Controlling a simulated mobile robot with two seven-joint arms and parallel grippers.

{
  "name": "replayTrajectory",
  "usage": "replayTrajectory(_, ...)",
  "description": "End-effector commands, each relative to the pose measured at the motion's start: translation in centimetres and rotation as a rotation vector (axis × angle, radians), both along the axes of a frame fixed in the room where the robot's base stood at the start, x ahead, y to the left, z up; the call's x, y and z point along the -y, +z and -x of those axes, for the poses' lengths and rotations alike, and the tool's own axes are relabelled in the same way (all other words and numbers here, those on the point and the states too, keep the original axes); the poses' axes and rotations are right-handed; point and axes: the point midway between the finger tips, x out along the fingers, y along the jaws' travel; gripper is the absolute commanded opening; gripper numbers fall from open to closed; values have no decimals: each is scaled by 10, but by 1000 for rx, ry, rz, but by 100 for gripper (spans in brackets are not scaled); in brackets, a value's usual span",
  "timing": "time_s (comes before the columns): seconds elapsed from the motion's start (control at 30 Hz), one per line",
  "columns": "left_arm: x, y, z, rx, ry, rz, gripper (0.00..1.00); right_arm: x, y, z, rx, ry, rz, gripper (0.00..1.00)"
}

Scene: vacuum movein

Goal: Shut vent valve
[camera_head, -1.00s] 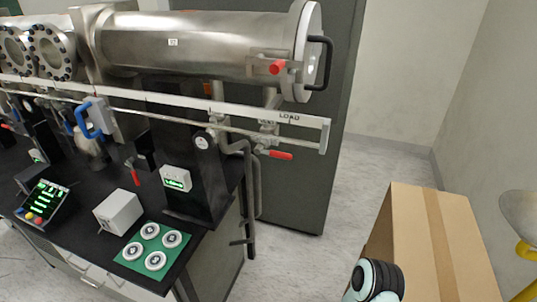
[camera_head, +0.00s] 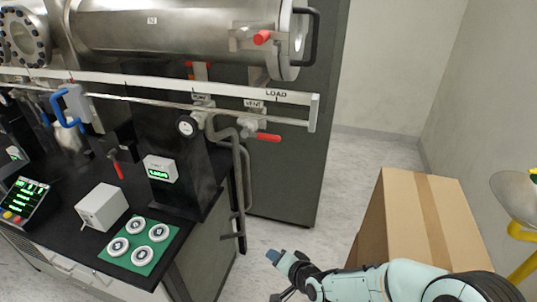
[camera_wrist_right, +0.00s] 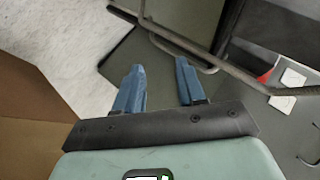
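The vent valve (camera_head: 247,127) sits under the VENT label (camera_head: 254,104) on the front rail, at the right end of the apparatus. Its red handle (camera_head: 266,138) points to the right, roughly horizontal. My right gripper (camera_head: 273,257) is low in the head view, below the handle and clearly apart from it, right of the bench's end. In the right wrist view its two blue fingers (camera_wrist_right: 159,84) are spread with nothing between them. My left gripper is in neither view.
A cardboard box (camera_head: 400,215) stands beside my right arm. Bent grey pipes (camera_head: 240,185) hang below the valve at the bench's end. The steel chamber (camera_head: 170,32) with a red-knobbed door latch (camera_head: 262,37) is above. A green mat (camera_head: 165,248) with white discs lies on the bench.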

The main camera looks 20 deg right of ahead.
Motion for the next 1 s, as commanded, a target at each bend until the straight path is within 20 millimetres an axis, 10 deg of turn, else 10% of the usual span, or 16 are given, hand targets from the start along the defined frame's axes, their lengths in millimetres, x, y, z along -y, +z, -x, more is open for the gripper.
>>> replayTrajectory(0.2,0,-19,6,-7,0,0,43,9,190,-8,385,-113,-233,39)
replayTrajectory(0.4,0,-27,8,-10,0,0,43,18,306,30,604,-139,-424,39)
replayTrajectory(0.67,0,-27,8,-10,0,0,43,22,343,43,671,-142,-497,39)
replayTrajectory(1.0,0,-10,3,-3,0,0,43,9,352,-19,667,-143,-496,39)
